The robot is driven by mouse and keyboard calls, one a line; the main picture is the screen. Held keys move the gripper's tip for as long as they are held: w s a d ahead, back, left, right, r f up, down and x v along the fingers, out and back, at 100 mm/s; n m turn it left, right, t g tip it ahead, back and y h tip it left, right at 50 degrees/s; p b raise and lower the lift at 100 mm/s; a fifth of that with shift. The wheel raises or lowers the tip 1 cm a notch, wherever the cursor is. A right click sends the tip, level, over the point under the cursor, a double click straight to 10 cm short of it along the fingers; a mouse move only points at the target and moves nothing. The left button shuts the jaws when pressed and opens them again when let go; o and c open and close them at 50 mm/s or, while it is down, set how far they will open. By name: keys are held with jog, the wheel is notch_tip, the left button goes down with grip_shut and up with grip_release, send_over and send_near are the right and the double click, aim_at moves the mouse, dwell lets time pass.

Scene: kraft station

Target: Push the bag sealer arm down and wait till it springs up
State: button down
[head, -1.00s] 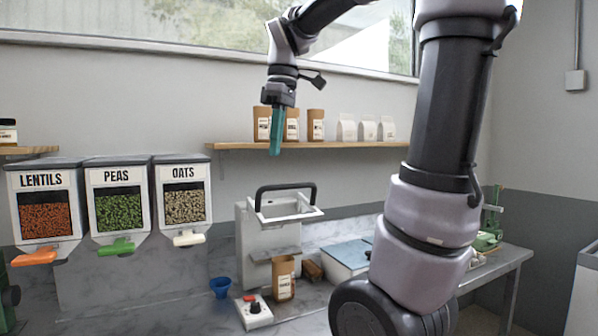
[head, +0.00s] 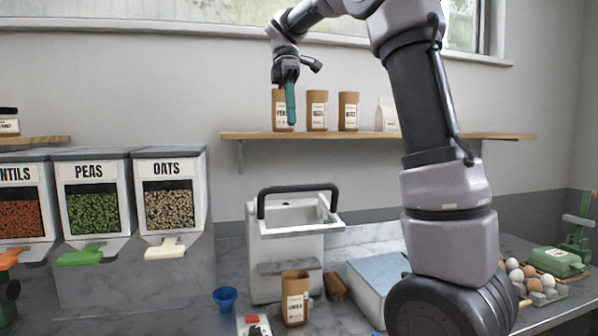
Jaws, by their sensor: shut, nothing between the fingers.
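The bag sealer (head: 282,277) is a pale grey upright machine on the counter. Its arm (head: 298,188), a black looped handle on a light frame, is raised. A kraft bag (head: 294,297) with a white label stands upright at the front of the sealer, below its arm. My gripper (head: 291,121) has teal fingers that point down. It is shut and empty, well above the sealer arm and in front of the shelf in the picture.
Bags stand on the wall shelf (head: 239,135) behind my gripper. Lentil, pea and oat (head: 170,205) dispensers are at left. A blue cup (head: 225,298) and a control box (head: 254,326) are near the bag. A blue-topped box (head: 380,280), eggs (head: 529,272) and a green carton (head: 556,261) are at right.

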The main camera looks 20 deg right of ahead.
jog(key=x, duration=1.4)
jog(key=shift+s+f, duration=0.1)
